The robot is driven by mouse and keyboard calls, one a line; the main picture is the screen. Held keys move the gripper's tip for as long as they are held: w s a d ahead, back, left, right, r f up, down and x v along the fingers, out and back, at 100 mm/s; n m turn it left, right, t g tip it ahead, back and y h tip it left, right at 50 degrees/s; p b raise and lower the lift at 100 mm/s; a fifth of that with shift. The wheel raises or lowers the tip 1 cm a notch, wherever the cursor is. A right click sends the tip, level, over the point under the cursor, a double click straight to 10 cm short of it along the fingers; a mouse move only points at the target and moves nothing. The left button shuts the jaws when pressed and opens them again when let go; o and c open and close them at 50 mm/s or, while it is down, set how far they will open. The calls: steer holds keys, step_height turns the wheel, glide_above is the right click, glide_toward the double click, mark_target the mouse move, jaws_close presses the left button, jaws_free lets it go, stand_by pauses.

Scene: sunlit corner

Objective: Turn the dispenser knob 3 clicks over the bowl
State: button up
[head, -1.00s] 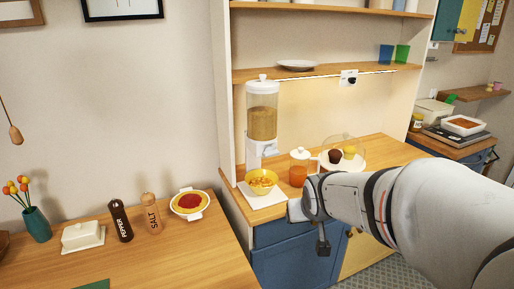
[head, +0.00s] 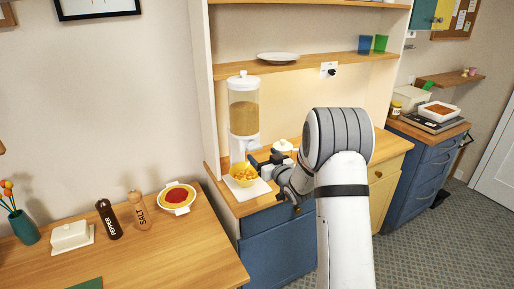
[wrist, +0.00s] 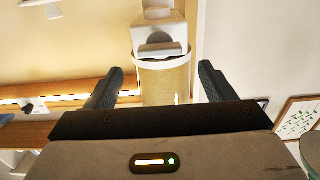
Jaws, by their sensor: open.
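The dispenser (head: 243,112) stands upright against the back of the counter nook, with a clear canister of tan grain, white lid and white base. Its white knob (head: 252,146) is on the front, partly hidden by my gripper. The yellow bowl (head: 243,180) of orange-yellow pieces sits below on a white mat (head: 257,191). My gripper (head: 255,162) is open and empty, just in front of the dispenser and by the bowl's right rim. In the wrist view, which looks upside down, my gripper (wrist: 160,70) has the dispenser's canister (wrist: 168,86) and white front between its fingers, without visible contact.
A white-lidded jug (head: 284,147) stands close to the right, mostly behind my arm. A shelf (head: 300,66) with a plate and cups runs above. Pepper mill (head: 108,220), salt mill (head: 139,210) and a red-filled dish (head: 176,196) stand on the left table.

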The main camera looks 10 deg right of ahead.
mark_target(256, 148)
steer(key=p+x, duration=0.1)
steer(key=x, duration=0.4)
steer(key=shift+w+a+p, duration=0.2)
steer(key=shift+w+p, duration=0.15)
steer(key=shift+c, duration=0.5)
steer(key=c, duration=0.9)
